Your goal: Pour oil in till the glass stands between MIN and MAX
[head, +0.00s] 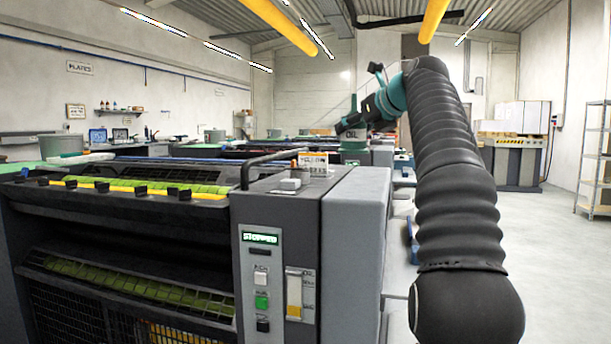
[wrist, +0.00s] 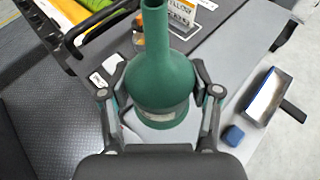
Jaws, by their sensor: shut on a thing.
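My gripper (wrist: 165,108) is shut on a dark green oil can (wrist: 161,75), with a finger on each side of its round body. The can's long neck points away toward the top of the wrist view. In the head view the can (head: 354,151) shows beyond the press's end housing, neck up, partly hidden by my gripper (head: 368,118). A tall narrow sight glass (head: 294,293) sits on the press's front panel, with a pale upper part and amber lower down. Its MIN and MAX marks are too small to read.
The grey press (head: 343,250) shows STOPPED on its display (head: 261,239). A sign card (head: 313,163) stands on its top, also in the wrist view (wrist: 183,12), near a small amber item (wrist: 139,22). An open tray (wrist: 266,97) and blue block (wrist: 233,135) lie to the right.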

